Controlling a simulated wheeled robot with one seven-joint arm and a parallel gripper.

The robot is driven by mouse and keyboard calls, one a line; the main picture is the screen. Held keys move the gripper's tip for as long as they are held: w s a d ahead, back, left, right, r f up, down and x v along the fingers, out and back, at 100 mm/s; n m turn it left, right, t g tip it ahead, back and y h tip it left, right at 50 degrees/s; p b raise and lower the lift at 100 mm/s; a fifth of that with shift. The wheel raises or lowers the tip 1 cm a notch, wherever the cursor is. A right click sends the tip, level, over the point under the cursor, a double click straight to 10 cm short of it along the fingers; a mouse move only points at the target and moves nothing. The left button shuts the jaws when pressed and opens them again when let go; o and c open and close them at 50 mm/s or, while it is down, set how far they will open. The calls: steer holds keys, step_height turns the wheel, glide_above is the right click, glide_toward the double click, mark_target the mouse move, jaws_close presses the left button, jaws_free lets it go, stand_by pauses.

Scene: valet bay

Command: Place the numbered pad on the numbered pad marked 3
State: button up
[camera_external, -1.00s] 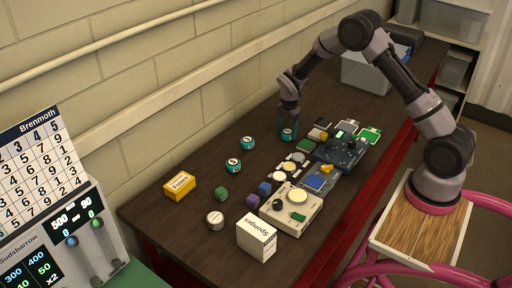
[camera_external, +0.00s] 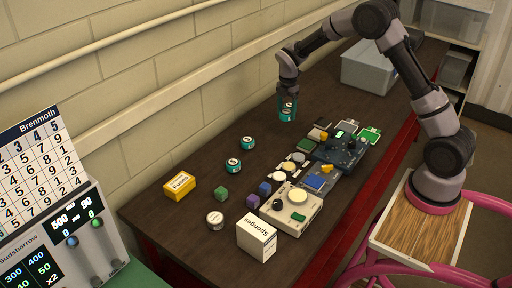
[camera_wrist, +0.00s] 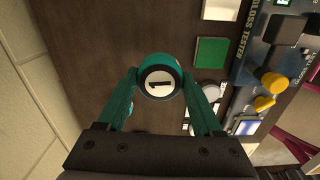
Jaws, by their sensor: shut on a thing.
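My gripper (camera_external: 288,100) is shut on a round teal numbered pad (camera_external: 287,116) and holds it raised above the dark table. In the wrist view the held pad (camera_wrist: 160,82) shows a white face with a black 1, between the two fingers. Two similar teal pads with white faces stand apart on the table: one farther back (camera_external: 247,143) and one nearer the camera (camera_external: 233,166). Their numerals are too small to read surely, so I cannot tell which is marked 3. Both have clear tops and lie left of and nearer than my gripper.
Gloss tester gear (camera_external: 341,151) lines the right edge. A grey bin (camera_external: 367,68) stands at the back.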

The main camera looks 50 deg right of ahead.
steer(key=w+a+r+m, duration=0.1)
steer(key=w+a+r, duration=0.3)
steer(key=w+a, duration=0.7)
glide_above(247, 139)
step_height(247, 139, down, 6)
steer(key=shift+s+r, duration=0.15)
steer(key=shift+r, duration=0.1)
steer(key=shift+f, duration=2.25)
steer(key=shift+f, duration=0.1)
steer(key=o, duration=1.3)
